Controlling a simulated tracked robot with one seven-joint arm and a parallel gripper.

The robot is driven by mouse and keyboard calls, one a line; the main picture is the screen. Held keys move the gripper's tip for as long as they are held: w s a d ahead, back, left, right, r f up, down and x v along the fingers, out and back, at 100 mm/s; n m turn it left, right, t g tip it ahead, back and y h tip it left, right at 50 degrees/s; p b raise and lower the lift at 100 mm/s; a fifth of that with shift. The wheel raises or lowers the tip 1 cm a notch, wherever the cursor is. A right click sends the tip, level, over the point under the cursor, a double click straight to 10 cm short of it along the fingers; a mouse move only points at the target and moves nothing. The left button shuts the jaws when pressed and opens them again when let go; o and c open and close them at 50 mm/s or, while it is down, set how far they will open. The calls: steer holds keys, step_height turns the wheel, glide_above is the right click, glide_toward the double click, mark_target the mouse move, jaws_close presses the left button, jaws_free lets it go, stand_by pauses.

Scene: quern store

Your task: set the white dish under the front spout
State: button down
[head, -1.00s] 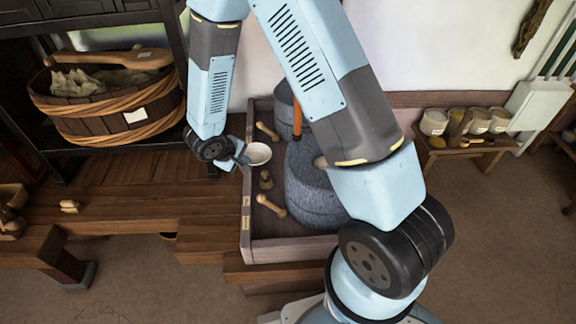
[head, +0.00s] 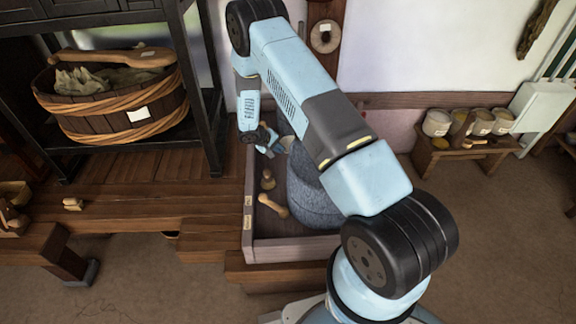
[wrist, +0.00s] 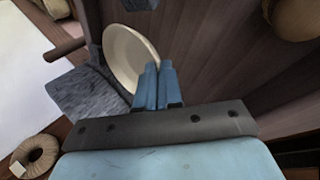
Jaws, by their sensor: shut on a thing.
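The white dish (wrist: 128,52) is gripped at its rim by my gripper (wrist: 157,88) in the wrist view and looks tilted there. In the head view my gripper (head: 270,149) is over the tray, and only a sliver of the dish (head: 287,142) shows beside it. The grey stone quern (head: 310,197) stands in the tray right of my gripper, partly hidden by my arm. Grey stone (wrist: 90,98) also shows close to the dish in the wrist view. I cannot make out the front spout in either view.
The wooden tray (head: 247,210) has a raised rim. A peg-like wooden piece (head: 272,205) and a small knobbed piece (head: 267,180) lie in it left of the quern. A bench with several jars (head: 437,123) stands at right, a wooden tub (head: 120,115) at left.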

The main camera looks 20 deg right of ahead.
step_height(320, 180, down, 10)
steer(key=shift+r, duration=0.15)
steer(key=c, duration=1.6)
jaws_free()
steer(key=v, duration=1.2)
